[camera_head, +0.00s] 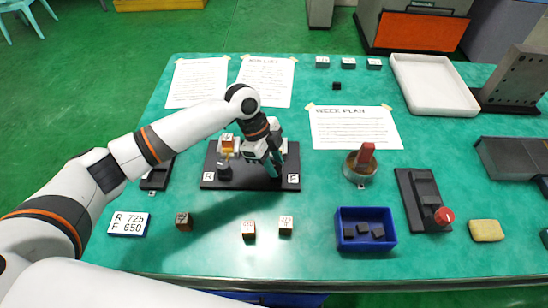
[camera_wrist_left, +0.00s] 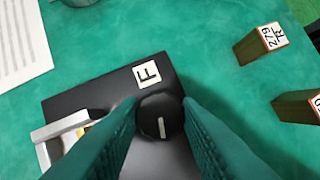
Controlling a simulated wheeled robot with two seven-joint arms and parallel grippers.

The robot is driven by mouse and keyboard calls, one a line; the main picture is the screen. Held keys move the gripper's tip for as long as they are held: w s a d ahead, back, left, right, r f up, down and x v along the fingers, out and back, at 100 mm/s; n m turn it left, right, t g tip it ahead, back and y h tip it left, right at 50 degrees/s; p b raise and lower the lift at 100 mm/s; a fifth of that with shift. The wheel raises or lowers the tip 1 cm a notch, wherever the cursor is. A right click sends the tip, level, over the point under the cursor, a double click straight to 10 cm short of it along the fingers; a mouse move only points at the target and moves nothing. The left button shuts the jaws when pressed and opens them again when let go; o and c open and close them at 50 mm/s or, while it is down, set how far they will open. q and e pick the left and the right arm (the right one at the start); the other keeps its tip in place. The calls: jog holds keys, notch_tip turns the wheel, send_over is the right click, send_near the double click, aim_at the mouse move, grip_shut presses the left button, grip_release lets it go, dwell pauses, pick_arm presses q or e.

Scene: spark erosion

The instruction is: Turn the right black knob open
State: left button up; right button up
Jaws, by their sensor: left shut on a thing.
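A black base plate (camera_head: 240,183) lies on the table, with an R label (camera_head: 209,177) at its left end and an F label (camera_head: 294,179) at its right end. My left gripper (camera_head: 273,165) points down over the plate's right half. In the left wrist view, a round black knob (camera_wrist_left: 160,118) with a white line sits between its teal fingers, beside the F label (camera_wrist_left: 147,73). The fingers are shut on the knob. In the head view the gripper hides the knob. My right gripper is not in view.
An orange-topped block (camera_head: 227,143) stands at the plate's left half. Several small lettered blocks (camera_head: 249,229) and a blue bin (camera_head: 365,229) lie nearer the front. A red-handled tool (camera_head: 366,154) stands in a round pot to the right. A sign reading R 725, F 650 (camera_head: 129,224) lies at left.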

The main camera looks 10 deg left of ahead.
pick_arm(q)
jog(key=n+t+p, duration=0.1)
jog(key=n+p, duration=0.3)
jog(key=p, duration=0.1)
jog(key=n+t+y+p, duration=0.1)
jog(key=n+t+p, duration=0.1)
jog(key=n+p, duration=0.3)
jog(key=n+t+y+p, duration=0.1)
jog(key=n+p, duration=0.4)
jog(key=p, duration=0.2)
jog(key=shift+s+d+r+t, duration=0.2)
jog(key=shift+s+r+t, duration=0.1)
jog(key=shift+s, duration=0.1)
jog(key=n+y+p, duration=0.1)
jog(key=n+p, duration=0.2)
jog(key=shift+d+f+n, duration=0.1)
jog(key=shift+n, duration=0.2)
jog(key=shift+f+n+t+y+p, duration=0.15)
jog(key=shift+n+y+p, duration=0.2)
jog(key=shift+n, duration=0.4)
jog(key=shift+n+t+y+p, duration=0.2)
jog(key=shift+n+y, duration=0.25)
jog(key=shift+n, duration=0.3)
jog(key=o, duration=1)
jog(key=shift+c, duration=0.2)
jog(key=b+v, duration=0.1)
jog(key=v, duration=1.1)
